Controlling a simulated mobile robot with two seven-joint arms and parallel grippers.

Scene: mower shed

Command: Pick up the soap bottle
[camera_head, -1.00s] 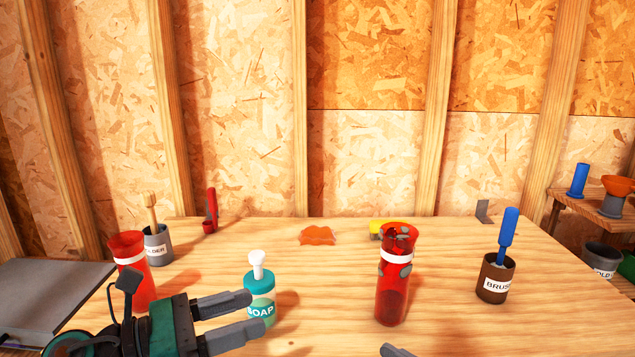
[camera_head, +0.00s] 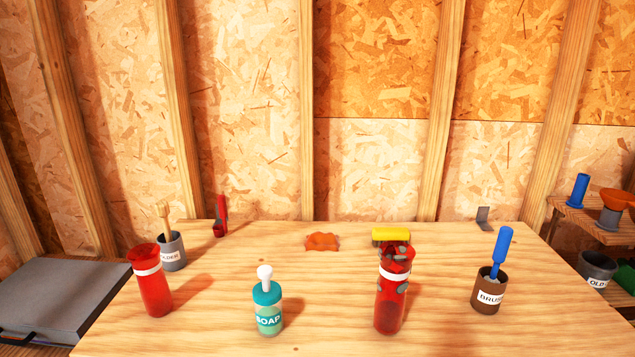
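The soap bottle (camera_head: 268,312) stands upright on the wooden table (camera_head: 330,290), left of the middle and near the front. It has a teal cap and band, a white pump top and a label reading SOAP. Nothing touches it. Neither of my grippers shows in the head view now, so whether they are open or shut cannot be seen.
A red container (camera_head: 151,290) stands left of the bottle, and a red container with grey spots (camera_head: 390,300) stands right. A brown brush cup (camera_head: 488,291), grey holder (camera_head: 172,252), orange cloth-like piece (camera_head: 322,242) and yellow object (camera_head: 391,234) are around. The table front is clear.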

